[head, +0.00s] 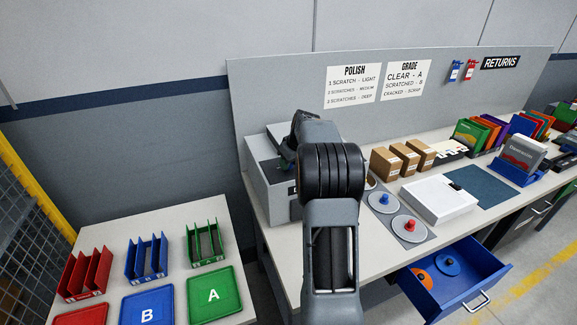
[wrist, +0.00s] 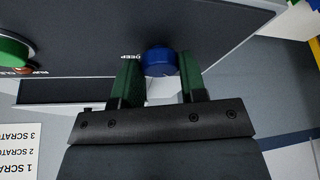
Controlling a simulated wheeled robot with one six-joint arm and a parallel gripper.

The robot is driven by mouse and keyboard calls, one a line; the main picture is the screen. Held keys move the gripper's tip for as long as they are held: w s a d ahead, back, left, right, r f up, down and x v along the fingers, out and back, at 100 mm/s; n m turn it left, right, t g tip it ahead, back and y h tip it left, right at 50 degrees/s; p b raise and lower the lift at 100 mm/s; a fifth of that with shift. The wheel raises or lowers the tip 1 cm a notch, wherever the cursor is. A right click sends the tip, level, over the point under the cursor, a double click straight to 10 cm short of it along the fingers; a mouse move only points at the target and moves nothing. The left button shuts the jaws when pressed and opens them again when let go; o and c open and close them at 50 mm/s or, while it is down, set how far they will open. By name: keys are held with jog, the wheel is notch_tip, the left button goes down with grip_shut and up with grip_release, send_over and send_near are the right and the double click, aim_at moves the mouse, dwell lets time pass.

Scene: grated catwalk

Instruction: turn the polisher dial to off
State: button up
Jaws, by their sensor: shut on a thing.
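The polisher is a grey box (head: 265,192) at the left end of the bench, partly hidden behind my arm in the head view. In the wrist view its grey panel (wrist: 90,35) carries a blue dial (wrist: 160,62), with the word DEEP printed just left of it. My gripper (wrist: 160,72) has its two green fingers on either side of the dial and is shut on it. The dial's pointer and any off mark cannot be made out. My arm hides the dial and fingertips in the head view.
A green button (wrist: 14,50) sits on the same panel, left of the dial in the wrist view. Cardboard boxes (head: 385,163), polishing discs (head: 383,201) and a white case (head: 438,200) lie right of my arm. A blue drawer (head: 480,262) stands open in front.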

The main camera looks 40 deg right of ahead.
jog(key=shift+d+n+y+b, duration=0.1)
jog(key=shift+n+y+b, duration=0.45)
jog(key=shift+n, duration=1.05)
jog(key=o, duration=0.9)
jog(key=v, duration=1.3)
jog(key=shift+d+r, duration=0.2)
jog(key=shift+r, duration=0.25)
